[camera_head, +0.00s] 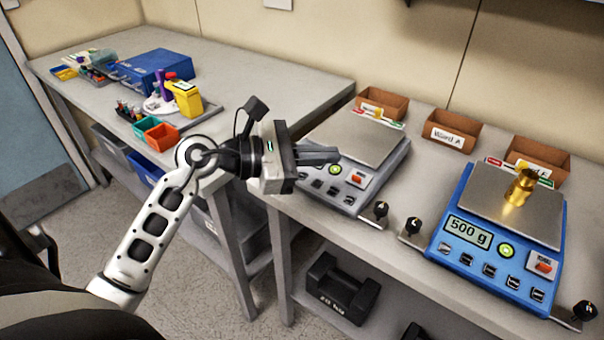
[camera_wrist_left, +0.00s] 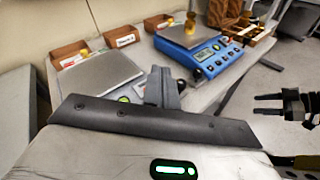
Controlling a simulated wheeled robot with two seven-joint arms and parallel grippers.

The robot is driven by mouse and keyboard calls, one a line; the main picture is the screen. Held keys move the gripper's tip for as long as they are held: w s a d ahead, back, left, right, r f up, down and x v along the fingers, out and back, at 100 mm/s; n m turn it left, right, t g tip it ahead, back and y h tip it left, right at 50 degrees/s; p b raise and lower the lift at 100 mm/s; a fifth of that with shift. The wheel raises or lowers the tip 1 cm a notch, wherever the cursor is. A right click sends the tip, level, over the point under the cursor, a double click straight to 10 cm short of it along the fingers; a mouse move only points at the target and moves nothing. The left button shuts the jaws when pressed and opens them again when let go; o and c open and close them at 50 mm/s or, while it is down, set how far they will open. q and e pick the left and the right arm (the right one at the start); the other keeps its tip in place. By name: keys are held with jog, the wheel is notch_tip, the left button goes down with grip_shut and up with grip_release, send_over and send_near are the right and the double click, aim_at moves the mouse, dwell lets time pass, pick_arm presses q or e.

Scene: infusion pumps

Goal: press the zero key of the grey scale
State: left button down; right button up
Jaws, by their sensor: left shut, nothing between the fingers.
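The grey scale (camera_head: 372,180) stands on the right-hand bench, its metal plate empty. Its front panel shows a green-lit round button (camera_head: 335,169), an orange-red key (camera_head: 357,179) and several small dark keys; their labels are too small to read. My left gripper (camera_head: 338,155) is shut and empty, its fingertips over the panel's upper left part, hiding the display area. I cannot tell its height above the panel. In the left wrist view the shut fingers (camera_wrist_left: 163,84) cover part of the panel. My right gripper (camera_wrist_left: 268,105) shows at the right edge there, its fingers apart.
A blue scale (camera_head: 485,255) reading 500 g stands to the right with a brass weight (camera_head: 520,188) on it. Brown card boxes (camera_head: 452,132) line the back. Black knobs (camera_head: 381,210) stand by the front edge. A dark weight (camera_head: 342,287) lies on the shelf below.

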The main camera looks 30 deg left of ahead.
aim_at(302, 175)
pick_arm(q)
jog(key=w+a+m+y, duration=0.1)
jog(key=a+m+y, duration=0.2)
jog(key=a+y, duration=0.3)
jog(key=a, duration=0.2)
jog(key=shift+w+a+m+g, duration=0.25)
jog(key=shift+a+m+g, duration=0.1)
jog(key=shift+m+g, duration=0.05)
jog(key=shift+f, duration=0.15)
pick_arm(e)
jog(key=shift+f, duration=0.1)
